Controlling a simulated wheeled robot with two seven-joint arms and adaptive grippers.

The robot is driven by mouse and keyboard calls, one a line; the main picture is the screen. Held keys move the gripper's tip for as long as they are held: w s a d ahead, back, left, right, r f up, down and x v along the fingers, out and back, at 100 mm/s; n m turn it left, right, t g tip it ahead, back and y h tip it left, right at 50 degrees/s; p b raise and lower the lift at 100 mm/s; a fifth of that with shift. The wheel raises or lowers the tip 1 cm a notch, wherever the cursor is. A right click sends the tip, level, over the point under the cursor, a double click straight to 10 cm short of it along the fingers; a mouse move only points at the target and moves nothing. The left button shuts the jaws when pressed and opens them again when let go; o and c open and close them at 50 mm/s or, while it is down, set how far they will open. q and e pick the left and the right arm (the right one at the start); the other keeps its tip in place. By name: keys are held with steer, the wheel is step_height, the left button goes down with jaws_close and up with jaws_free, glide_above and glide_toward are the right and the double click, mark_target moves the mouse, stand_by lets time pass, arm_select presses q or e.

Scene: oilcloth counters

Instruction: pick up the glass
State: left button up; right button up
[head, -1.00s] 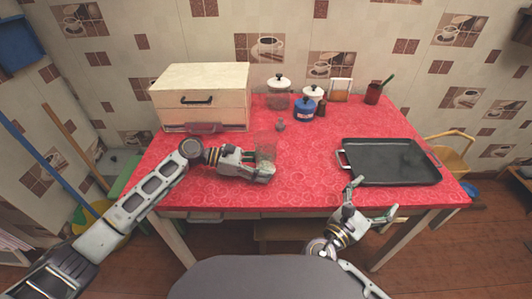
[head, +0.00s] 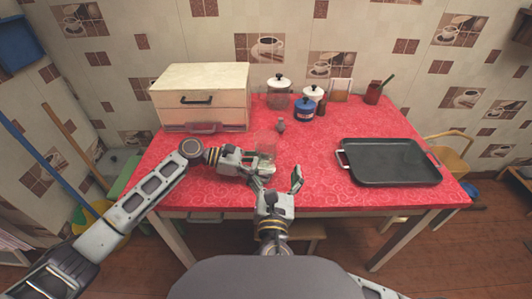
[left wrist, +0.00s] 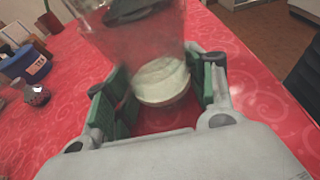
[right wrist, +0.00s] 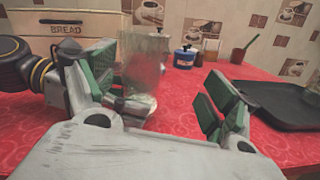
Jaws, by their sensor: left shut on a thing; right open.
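The clear glass (head: 266,147) is in the middle of the red table, faint in the head view. My left gripper (head: 262,165) is shut around it from the left. The left wrist view shows the see-through glass (left wrist: 140,45) with a pale round base between green finger pads. My right gripper (head: 279,181) is open and empty, just in front and to the right of the glass. In the right wrist view the glass (right wrist: 145,65) shows beyond and between the open fingers. I cannot tell whether its base touches the table.
A bread box (head: 200,82) stands at the back left. Several jars, including a blue pot (head: 304,112), stand at the back, with a small bottle (head: 281,126) before them. A red cup (head: 373,93) is behind the black tray (head: 390,165) on the right.

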mark_target(266, 150)
steer(key=shift+s+a+r+n+t+y, duration=0.2)
steer(key=shift+s+a+n+y, duration=0.15)
steer(key=shift+s+a+n, duration=0.4)
steer(key=shift+s+a+r+n+t+y, duration=0.2)
steer(key=shift+s+a+n+y, duration=0.15)
steer(key=shift+s+a+n, duration=0.35)
steer(key=shift+w+d, duration=0.25)
steer(key=shift+w+r, duration=0.2)
steer(key=shift+w, duration=1.25)
steer(key=shift+w+r, duration=0.15)
steer(key=shift+w, duration=1.3)
steer(key=shift+w+r, duration=0.15)
steer(key=shift+w, duration=0.85)
steer(key=shift+w+r, duration=0.2)
steer(key=shift+w, duration=0.8)
steer(key=shift+w+r, duration=0.15)
steer(key=shift+w, duration=0.85)
steer(key=c, duration=1.2)
